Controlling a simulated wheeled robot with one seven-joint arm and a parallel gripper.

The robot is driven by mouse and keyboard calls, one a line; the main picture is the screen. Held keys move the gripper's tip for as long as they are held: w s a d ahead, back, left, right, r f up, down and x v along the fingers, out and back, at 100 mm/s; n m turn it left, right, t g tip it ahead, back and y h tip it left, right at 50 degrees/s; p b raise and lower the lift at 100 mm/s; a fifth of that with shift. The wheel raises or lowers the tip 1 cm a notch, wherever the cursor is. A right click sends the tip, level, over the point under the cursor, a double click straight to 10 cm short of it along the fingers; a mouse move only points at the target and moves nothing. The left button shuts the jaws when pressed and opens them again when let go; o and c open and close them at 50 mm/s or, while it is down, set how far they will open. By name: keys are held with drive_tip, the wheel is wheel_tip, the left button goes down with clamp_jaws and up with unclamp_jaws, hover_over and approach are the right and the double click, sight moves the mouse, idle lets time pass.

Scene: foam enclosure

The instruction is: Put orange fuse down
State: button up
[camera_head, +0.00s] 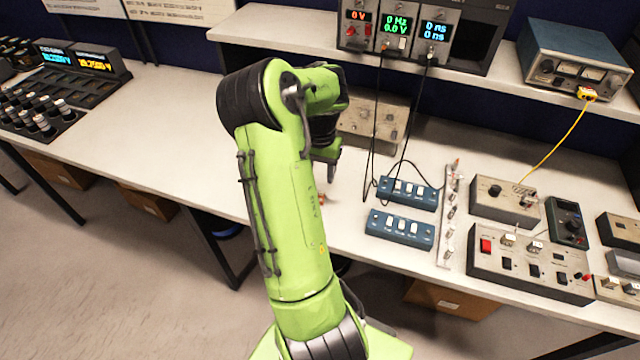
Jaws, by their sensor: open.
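My green arm reaches over the white bench in the camera_head view, with my gripper (327,168) pointing down above the bench top. One dark finger shows; the rest of the gripper is hidden behind my arm. The jaws are open. A small orange-brown object (320,209), possibly the orange fuse, lies on the bench just below the gripper, at the right edge of my arm. It is partly hidden and too small to make out clearly. It appears apart from the visible finger.
Two blue switch boxes (400,228) sit right of the gripper, with black cables hanging from the shelf instruments (398,28). A beige panel box (372,122) stands behind. More control boxes (530,262) fill the right. The bench left of my arm (165,130) is clear.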

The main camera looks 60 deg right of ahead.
drive_tip(key=w+a+r+n+t, duration=0.2)
drive_tip(key=w+a+r+n, duration=0.15)
drive_tip(key=a+r, duration=0.55)
drive_tip(key=w+a+r+n+t, duration=0.1)
drive_tip(key=w+a+r+n, duration=0.4)
drive_tip(key=a, duration=0.6)
drive_tip(key=s+a+r+n+t, duration=0.2)
drive_tip(key=s+a+n, duration=0.5)
drive_tip(key=s+a, duration=0.4)
drive_tip(key=a+r, duration=0.1)
drive_tip(key=a, duration=0.4)
drive_tip(key=shift+s+r+n+t, duration=0.25)
drive_tip(key=shift+s+n+t, duration=0.05)
drive_tip(key=shift+s+n, duration=0.1)
drive_tip(key=shift+d, duration=0.1)
